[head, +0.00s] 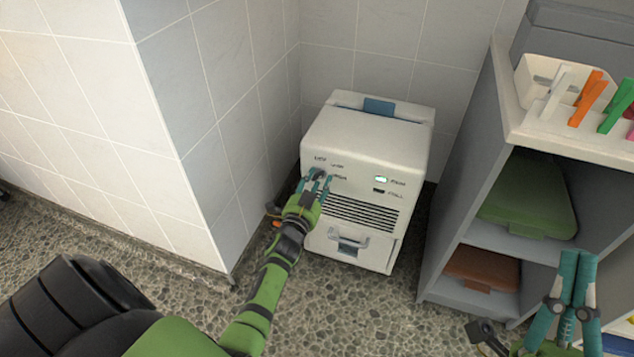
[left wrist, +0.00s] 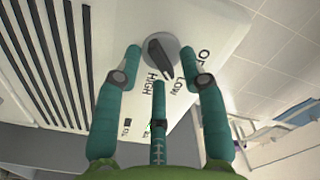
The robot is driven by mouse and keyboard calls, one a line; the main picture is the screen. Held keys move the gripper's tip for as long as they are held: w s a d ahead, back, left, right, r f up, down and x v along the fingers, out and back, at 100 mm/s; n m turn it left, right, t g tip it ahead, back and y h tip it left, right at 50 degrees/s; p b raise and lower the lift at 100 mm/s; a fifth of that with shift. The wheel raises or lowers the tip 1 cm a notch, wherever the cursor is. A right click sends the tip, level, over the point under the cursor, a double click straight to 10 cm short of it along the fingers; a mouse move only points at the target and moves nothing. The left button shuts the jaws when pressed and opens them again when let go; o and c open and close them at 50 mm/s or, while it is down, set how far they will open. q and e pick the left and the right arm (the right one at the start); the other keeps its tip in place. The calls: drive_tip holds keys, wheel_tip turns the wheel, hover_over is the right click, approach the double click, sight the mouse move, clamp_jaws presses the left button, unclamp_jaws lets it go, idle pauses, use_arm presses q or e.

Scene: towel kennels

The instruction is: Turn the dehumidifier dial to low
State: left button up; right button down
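The dehumidifier (head: 365,145) is a white box on the floor in the corner. Its dial (left wrist: 160,52), a grey disc with a dark pointer knob, sits between my left fingertips in the left wrist view. OFF, LOW and HIGH are printed around it. The pointer's end lies near LOW and HIGH; I cannot tell which it marks. My left gripper (head: 315,185) is open at the front panel, its fingers apart on either side of the dial; contact is unclear. The fingers partly cover the dial in the head view. My right gripper (head: 578,258) is away at the lower right, its fingers close together.
A tiled wall corner (head: 215,150) stands close to the dehumidifier's left. Pebbled floor (head: 350,310) in front is clear.

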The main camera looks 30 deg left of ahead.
use_arm(q)
drive_tip(key=v, duration=1.2)
idle(0.4)
